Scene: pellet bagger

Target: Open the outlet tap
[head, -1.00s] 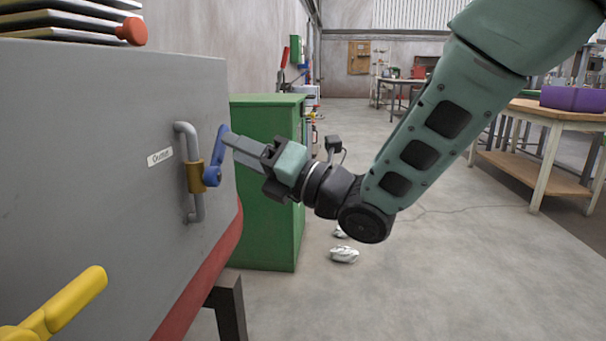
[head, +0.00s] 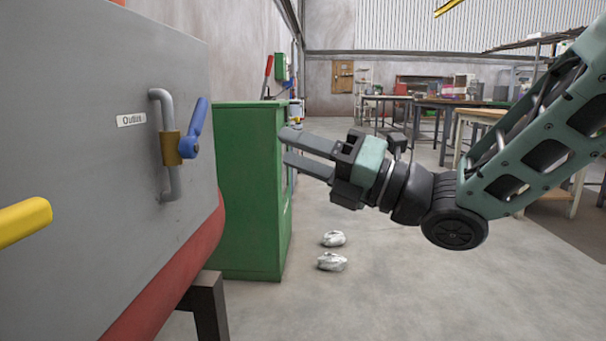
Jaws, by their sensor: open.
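The outlet tap is a grey bent pipe (head: 168,110) with a brass body (head: 171,148) on the grey machine panel, beside a small label reading "Outlet" (head: 131,120). Its blue handle (head: 198,122) slants up and slightly right from the pivot at the brass body. My gripper (head: 286,148) is to the right of the handle, clear of it, with its two grey fingers apart and pointing left. Nothing is between the fingers.
A yellow handle (head: 22,222) sticks out at the lower left. A green cabinet (head: 247,190) stands behind the machine, and my gripper overlaps its right edge in the view. Two crumpled white pieces (head: 332,262) lie on the floor. Workbenches stand at the back right.

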